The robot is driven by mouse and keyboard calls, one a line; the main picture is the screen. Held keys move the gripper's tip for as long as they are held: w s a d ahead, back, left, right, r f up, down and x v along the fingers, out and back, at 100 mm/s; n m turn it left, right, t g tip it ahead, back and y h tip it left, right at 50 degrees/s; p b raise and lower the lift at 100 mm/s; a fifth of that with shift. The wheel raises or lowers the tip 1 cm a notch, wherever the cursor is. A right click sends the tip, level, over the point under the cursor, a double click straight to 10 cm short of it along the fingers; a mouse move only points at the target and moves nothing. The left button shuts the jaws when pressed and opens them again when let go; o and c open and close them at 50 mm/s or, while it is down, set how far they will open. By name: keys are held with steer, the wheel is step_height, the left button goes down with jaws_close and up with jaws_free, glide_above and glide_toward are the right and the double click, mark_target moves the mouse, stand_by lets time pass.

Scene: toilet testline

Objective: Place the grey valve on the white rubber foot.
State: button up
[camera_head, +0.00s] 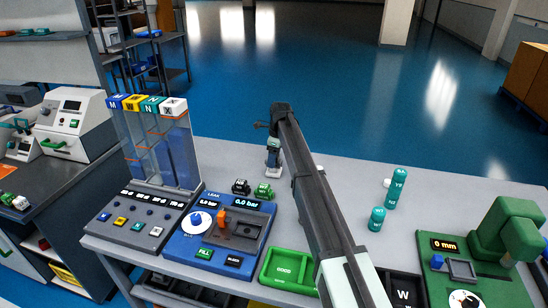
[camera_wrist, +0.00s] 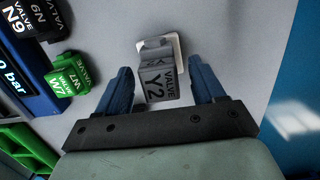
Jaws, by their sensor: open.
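The grey valve (camera_wrist: 157,82), lettered "VALVE Y2", stands between the two blue fingers of my gripper (camera_wrist: 158,74) in the wrist view. The fingers are open, with a gap visible on each side of the valve. A white pad with rounded corners, which looks like the white rubber foot (camera_wrist: 177,46), shows under and behind the valve's far end. The valve overlaps the pad; whether it rests fully on it I cannot tell.
A black valve (camera_wrist: 25,18) and a green valve (camera_wrist: 66,73) stand to the left in the wrist view. The blue leak tester (camera_head: 222,232), green bin (camera_head: 288,268), teal cylinders (camera_head: 396,187) and green press (camera_head: 506,232) stand on the grey table.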

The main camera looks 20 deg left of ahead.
mark_target(278, 156)
steer(key=shift+r, duration=0.1)
step_height(278, 156, up, 12)
steer(key=d, duration=0.1)
steer(key=shift+d, duration=0.25)
stand_by(0.4)
